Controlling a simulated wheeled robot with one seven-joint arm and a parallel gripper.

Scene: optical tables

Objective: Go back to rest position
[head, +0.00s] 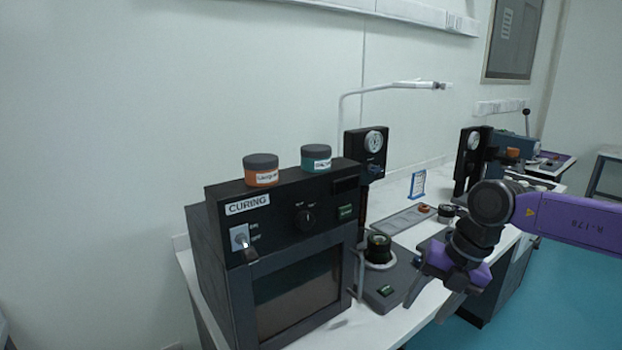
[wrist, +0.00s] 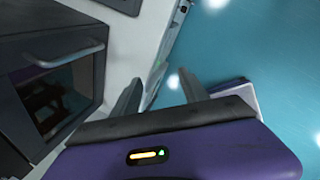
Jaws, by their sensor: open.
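My gripper (head: 432,302) hangs at the end of my purple arm on the right of the head view, pointing down. It is near the front edge of the white bench, beside the dark device with a round top. Its two fingers stand apart with nothing between them. In the wrist view my gripper (wrist: 160,95) shows its two dark fingers spread, with the bench's side and teal floor beyond them.
A black curing oven (head: 290,255) stands at the left, with an orange jar (head: 261,171) and a green jar (head: 316,158) on top. A dial stand (head: 367,150) and a round-topped device (head: 379,250) stand behind my gripper. The teal floor (head: 570,290) is open at the right.

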